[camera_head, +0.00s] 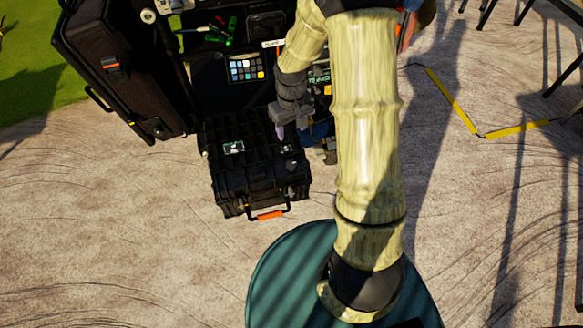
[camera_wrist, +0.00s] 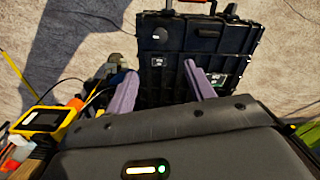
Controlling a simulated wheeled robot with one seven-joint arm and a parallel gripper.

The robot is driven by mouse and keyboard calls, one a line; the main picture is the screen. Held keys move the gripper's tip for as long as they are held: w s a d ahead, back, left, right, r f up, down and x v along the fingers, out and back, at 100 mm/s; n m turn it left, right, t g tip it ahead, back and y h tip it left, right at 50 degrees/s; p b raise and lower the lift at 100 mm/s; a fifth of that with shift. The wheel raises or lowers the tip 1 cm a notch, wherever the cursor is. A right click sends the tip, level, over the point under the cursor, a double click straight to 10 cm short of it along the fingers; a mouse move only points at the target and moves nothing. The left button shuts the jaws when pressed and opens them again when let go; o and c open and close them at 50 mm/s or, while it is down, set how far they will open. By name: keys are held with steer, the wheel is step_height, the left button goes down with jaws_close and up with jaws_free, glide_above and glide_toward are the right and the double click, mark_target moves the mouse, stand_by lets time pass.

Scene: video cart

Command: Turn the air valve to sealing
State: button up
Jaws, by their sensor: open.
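A black hard case (camera_head: 262,182) with an orange handle lies on the ground in the head view. The same case (camera_wrist: 178,50) fills the upper middle of the wrist view. A small round grey fitting (camera_wrist: 159,33) sits on its lid near the handle side; it may be the air valve, but its marking is too small to read. My gripper (camera_head: 281,130) is over the case's far right side in the head view. In the wrist view my gripper (camera_wrist: 160,68) is open, its two purple fingers apart with nothing held between them. The round fitting is beyond the fingertips.
An open black cart case (camera_head: 120,70) with tools and a colour chart (camera_head: 246,68) stands behind. A yellow device (camera_wrist: 42,120) and cables are left in the wrist view. Bare ground lies around the case's front.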

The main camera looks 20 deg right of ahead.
mark_target(291, 164)
steer(key=shift+s+r, duration=0.1)
step_height(291, 164, down, 18)
steer(key=shift+r+b, duration=0.2)
steer(key=shift+b, duration=0.9)
steer(key=shift+d, duration=0.1)
steer(key=shift+r, duration=0.1)
steer(key=c, duration=1)
